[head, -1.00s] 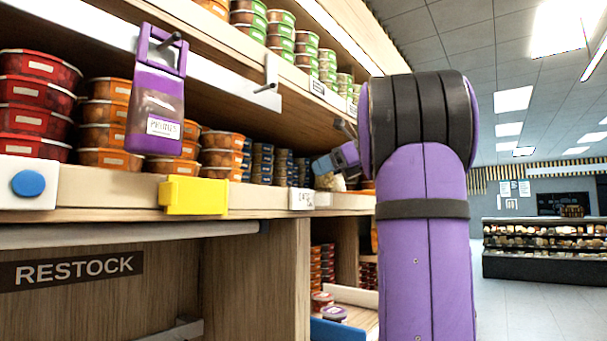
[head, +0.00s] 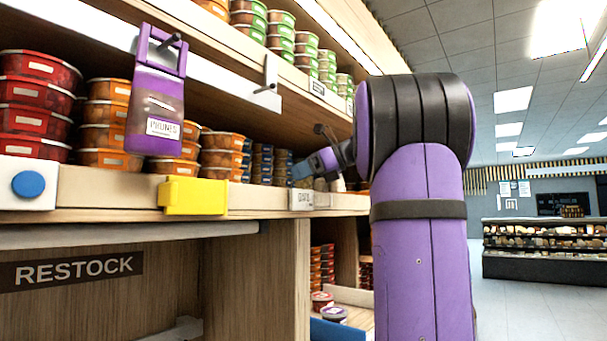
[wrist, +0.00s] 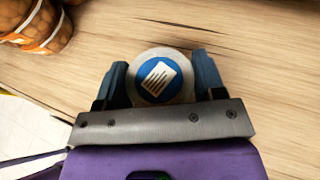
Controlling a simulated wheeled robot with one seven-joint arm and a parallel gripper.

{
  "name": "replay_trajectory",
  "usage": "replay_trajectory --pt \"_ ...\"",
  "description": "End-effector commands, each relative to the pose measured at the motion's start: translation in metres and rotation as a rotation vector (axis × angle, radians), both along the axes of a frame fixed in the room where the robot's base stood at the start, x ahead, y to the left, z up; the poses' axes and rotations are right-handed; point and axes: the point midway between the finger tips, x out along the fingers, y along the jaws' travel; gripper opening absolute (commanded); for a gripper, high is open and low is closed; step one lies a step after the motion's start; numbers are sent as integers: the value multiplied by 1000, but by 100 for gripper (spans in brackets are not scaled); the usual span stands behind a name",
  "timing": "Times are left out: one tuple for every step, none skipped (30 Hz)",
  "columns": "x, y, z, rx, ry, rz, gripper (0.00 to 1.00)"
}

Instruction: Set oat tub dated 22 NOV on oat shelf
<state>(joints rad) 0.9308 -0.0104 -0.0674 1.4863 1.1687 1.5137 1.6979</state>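A round tub (wrist: 160,77) with a blue lid and a white label shows in the wrist view. Its lid print is too small to read, so I cannot tell the date. My gripper (wrist: 161,76) has one dark blue finger on each side of this tub, both seeming to touch it, above pale wood. In the head view my gripper (head: 312,168) is over the middle shelf, beside the far blue-topped tubs (head: 263,165). The tub between the fingers is not clearly seen there.
Orange tubs (head: 222,152) and red tubs (head: 38,105) are stacked on the middle shelf. A purple PRUNES pouch (head: 155,105) hangs in front. A yellow holder (head: 193,196) juts from the shelf edge. The RESTOCK bay (head: 75,270) is below. The aisle floor at right is clear.

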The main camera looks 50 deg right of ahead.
Motion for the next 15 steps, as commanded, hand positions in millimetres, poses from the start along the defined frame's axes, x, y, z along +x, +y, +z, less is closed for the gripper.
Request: replay_trajectory --pt "0 0 0 0 0 0 72" --pt "0 0 0 0 0 0 79" --pt "0 0 0 0 0 0 88" --pt "0 0 0 0 0 0 89" --pt "0 0 0 0 0 0 89" --pt "0 0 0 0 0 0 89" --pt "0 0 0 0 0 0 89" --pt "0 0 0 0 0 0 89" --pt "0 0 0 0 0 0 89" --pt "0 0 0 0 0 0 89" --pt "0 0 0 0 0 0 89" --pt "0 0 1 0 0 0 89" --pt "0 0 2 0 0 -1 89" --pt "0 -1 4 0 0 -1 89" --pt "-3 -2 5 0 0 -1 89"
